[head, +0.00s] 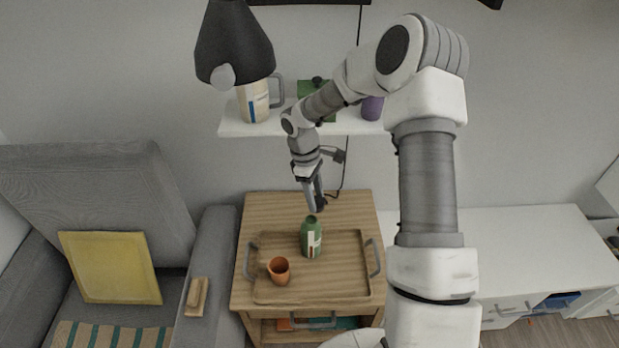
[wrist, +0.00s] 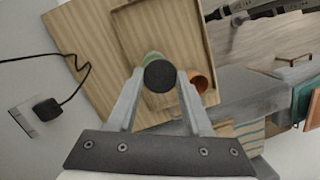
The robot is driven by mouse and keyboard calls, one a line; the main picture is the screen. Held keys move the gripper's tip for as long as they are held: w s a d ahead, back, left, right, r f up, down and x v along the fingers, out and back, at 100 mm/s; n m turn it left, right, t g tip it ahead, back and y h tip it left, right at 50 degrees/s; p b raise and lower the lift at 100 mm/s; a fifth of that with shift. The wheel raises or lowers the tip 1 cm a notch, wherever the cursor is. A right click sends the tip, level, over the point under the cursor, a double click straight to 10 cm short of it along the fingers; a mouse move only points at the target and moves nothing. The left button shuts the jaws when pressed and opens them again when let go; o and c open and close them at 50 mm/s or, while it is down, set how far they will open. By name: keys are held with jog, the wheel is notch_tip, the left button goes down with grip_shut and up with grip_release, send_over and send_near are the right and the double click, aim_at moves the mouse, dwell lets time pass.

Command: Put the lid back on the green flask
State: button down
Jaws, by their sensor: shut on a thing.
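The green flask (head: 311,240) stands upright on the wooden tray (head: 345,290), with a pale label on its side. In the wrist view only a sliver of the flask (wrist: 153,56) shows behind the lid. My gripper (head: 316,205) is just above the flask's mouth, pointing down. It is shut on the round black lid (wrist: 160,76), which sits between the fingertips in the wrist view. The lid overlaps the flask in the wrist view. Whether it touches the flask's neck cannot be told.
An orange cup (head: 279,270) stands on the tray, left of the flask; it also shows in the wrist view (wrist: 199,82). The tray lies on a wooden cabinet (head: 290,204). A white shelf (head: 235,128) with several items hangs behind. A grey armchair (head: 100,190) is at left.

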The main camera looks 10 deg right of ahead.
jog(key=n+p, duration=0.2)
jog(key=a+n+p, duration=0.1)
jog(key=p, duration=0.1)
jog(key=shift+w+r+h, duration=0.3)
jog(key=shift+w+r, duration=0.05)
jog(key=shift+w, duration=0.05)
jog(key=shift+w+a+f+n+t+p, duration=0.15)
jog(key=shift+f+n+t+p, duration=0.2)
jog(key=shift+n+p, duration=0.5)
jog(key=shift+w+a+b+x, duration=0.1)
jog(key=shift+a+b+x, duration=0.1)
jog(key=shift+b+x, duration=0.75)
jog(key=shift+w+a+b+x, duration=0.1)
jog(key=shift+a+b+x, duration=0.1)
jog(key=shift+b+x, duration=0.7)
jog(key=shift+w+a+b+x, duration=0.15)
jog(key=shift+b+x, duration=0.35)
jog(key=shift+x, duration=0.85)
jog(key=shift+f, duration=0.1)
jog(key=shift+a, duration=0.1)
jog(key=shift+f+b, duration=0.1)
jog(key=shift+b, duration=0.35)
grip_release()
